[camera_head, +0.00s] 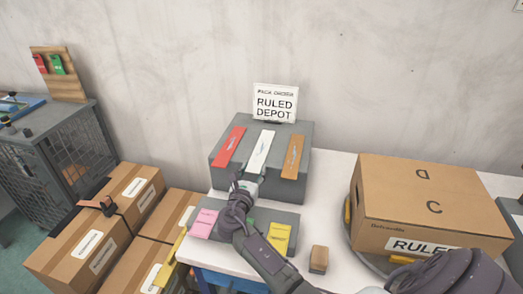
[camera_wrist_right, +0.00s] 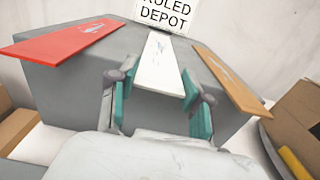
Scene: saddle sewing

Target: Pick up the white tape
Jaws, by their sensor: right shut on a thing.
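The white tape (camera_head: 261,150) is a flat white strip lying on the sloped top of a grey block, between a red strip (camera_head: 230,147) and an orange-brown strip (camera_head: 292,157). My right gripper (camera_head: 248,183) is at the near end of the white tape. In the right wrist view the white tape (camera_wrist_right: 161,62) runs away from me between the teal-padded fingers of the right gripper (camera_wrist_right: 160,92), which is shut on its near end. The tape still appears to lie along the block. My left gripper is not in view.
The grey block (camera_head: 220,170) stands on a white table with a "RULED DEPOT" sign (camera_head: 275,103) behind. Pink (camera_head: 203,222) and yellow (camera_head: 279,238) labels lie in front. A small brown block (camera_head: 319,259) and a large carton (camera_head: 425,205) are to the right.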

